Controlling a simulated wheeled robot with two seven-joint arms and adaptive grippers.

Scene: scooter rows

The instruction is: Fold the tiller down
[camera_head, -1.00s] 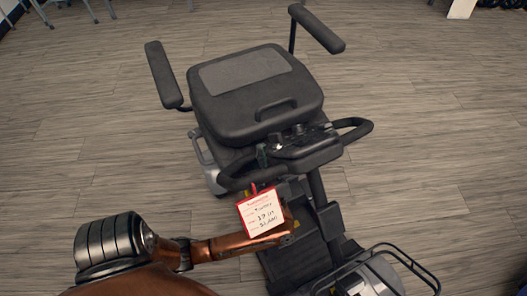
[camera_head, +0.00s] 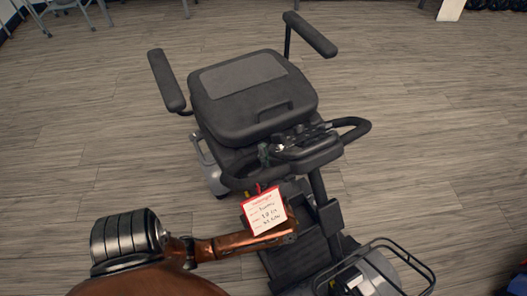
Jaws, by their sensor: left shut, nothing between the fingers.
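The scooter's tiller (camera_head: 318,185) stands up from the front of the deck, leaning back toward the seat (camera_head: 252,95). Its black handlebar loop and control head (camera_head: 305,148) are at the top, close to the seat's front edge. A white price tag with a red border (camera_head: 265,212) hangs below the handlebar. My right gripper is out of view.
The front basket frame (camera_head: 395,262) and grey front cover are at the lower right. Chairs stand at the far upper left. The wood floor around the scooter is clear.

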